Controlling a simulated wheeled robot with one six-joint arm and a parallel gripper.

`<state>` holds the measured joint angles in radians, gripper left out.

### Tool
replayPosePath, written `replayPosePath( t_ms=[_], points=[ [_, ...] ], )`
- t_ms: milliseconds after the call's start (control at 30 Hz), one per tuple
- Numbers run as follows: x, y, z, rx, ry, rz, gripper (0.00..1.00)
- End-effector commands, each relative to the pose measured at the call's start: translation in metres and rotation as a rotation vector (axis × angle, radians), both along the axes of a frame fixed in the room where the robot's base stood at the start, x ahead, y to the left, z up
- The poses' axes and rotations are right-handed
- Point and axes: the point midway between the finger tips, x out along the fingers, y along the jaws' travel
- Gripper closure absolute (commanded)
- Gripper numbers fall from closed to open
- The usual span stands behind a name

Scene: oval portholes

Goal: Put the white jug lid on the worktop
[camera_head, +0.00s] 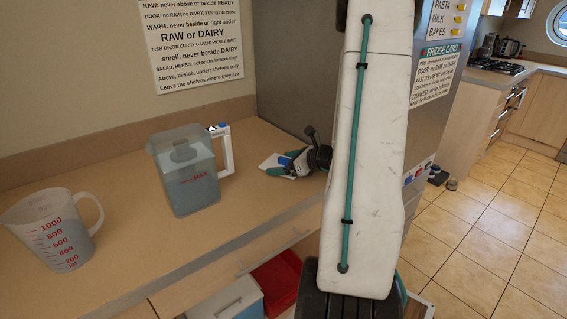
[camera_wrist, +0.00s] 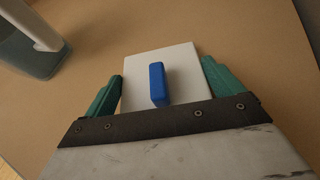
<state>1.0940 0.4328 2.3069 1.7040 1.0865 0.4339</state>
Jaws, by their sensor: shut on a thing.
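The white jug lid (camera_wrist: 182,60) is a flat white plate with a blue grip bar (camera_wrist: 157,84) on top. My gripper (camera_wrist: 163,88) is shut on it, with a teal finger at each side edge. In the head view the lid (camera_head: 268,163) shows partly past my gripper (camera_head: 284,164), low over the worktop (camera_head: 225,240) and right of the jug. I cannot tell whether it touches the surface. The clear jug (camera_head: 187,172) with red MILK lettering and a white handle stands upright on the worktop; part of it shows in the wrist view (camera_wrist: 28,50).
A measuring jug (camera_head: 55,232) with red numbers stands at the worktop's left. The fridge side (camera_head: 300,70) rises behind my gripper. A red bin (camera_head: 277,282) and a white-lidded blue box (camera_head: 232,302) are below the front edge. Bare worktop lies around the lid.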

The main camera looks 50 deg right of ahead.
Motion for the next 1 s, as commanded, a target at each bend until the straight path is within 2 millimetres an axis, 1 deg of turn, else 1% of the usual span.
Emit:
replayPosePath(
  t_ms=[33,67,100,367,467,567,800,900,1000],
  points=[
    [0.0,0.0,-0.002,0.001,0.0,0.0,0.31],
    [0.0,0.0,-0.002,0.001,0.0,0.0,0.02],
    [0.0,0.0,-0.002,0.001,0.0,0.0,0.0],
    [0.0,0.0,0.002,-0.001,0.0,0.0,0.0],
    [-0.01,-0.003,0.006,-0.001,0.0,-0.004,0.0],
    [-0.026,-0.006,0.013,-0.002,-0.001,-0.005,0.0],
    [-0.074,-0.013,0.033,-0.002,-0.001,-0.006,0.0],
    [-0.09,-0.015,0.039,0.0,-0.001,-0.004,0.0],
    [-0.101,-0.017,0.044,-0.002,0.0,-0.002,0.0]
  ],
)
